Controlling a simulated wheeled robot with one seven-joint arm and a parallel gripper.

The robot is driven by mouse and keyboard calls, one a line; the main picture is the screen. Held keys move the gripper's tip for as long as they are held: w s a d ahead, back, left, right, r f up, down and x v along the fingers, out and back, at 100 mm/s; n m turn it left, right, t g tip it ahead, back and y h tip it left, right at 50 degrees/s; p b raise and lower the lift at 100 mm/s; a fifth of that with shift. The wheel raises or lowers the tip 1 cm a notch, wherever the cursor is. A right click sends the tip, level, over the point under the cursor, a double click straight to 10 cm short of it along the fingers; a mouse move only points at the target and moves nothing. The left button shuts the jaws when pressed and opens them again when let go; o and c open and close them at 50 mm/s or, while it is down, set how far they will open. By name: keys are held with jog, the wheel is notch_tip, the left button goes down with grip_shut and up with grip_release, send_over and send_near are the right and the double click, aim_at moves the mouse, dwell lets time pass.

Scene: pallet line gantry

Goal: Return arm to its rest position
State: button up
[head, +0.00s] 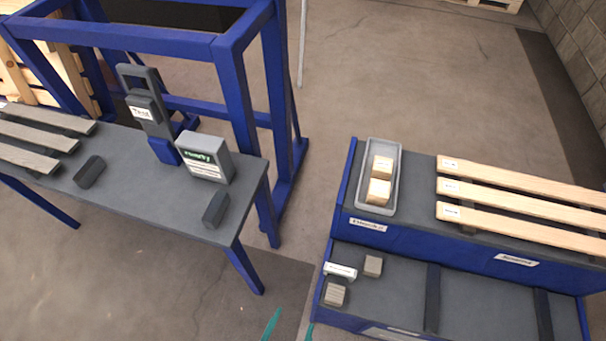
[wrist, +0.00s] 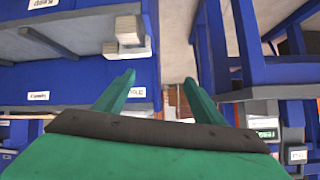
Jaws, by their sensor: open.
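My gripper (wrist: 160,85) shows in the wrist view as two green fingers spread apart, with nothing between them. In the head view only its green fingertips (head: 290,325) show at the bottom edge, over the floor between the grey table (head: 140,190) and the blue rack (head: 440,250). The rest of my arm is out of the head view. In the wrist view the rack shows at the upper left and blue frame parts at the right.
The rack's top holds a grey tray (head: 364,207) with two wooden blocks and several planks (head: 520,200). A labelled box (head: 205,158) and dark blocks stand on the table. A blue gantry (head: 235,90) stands behind; floor between is clear.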

notch_tip(320, 180, up, 11)
jog(key=s+d+n+t+y, duration=0.1)
jog(key=d+n+t+y, duration=0.1)
jog(key=n+t, duration=0.3)
jog(key=shift+s+d+f+n+y, duration=0.2)
jog(key=shift+s+d+n+y, duration=0.15)
jog(key=shift+y, duration=0.45)
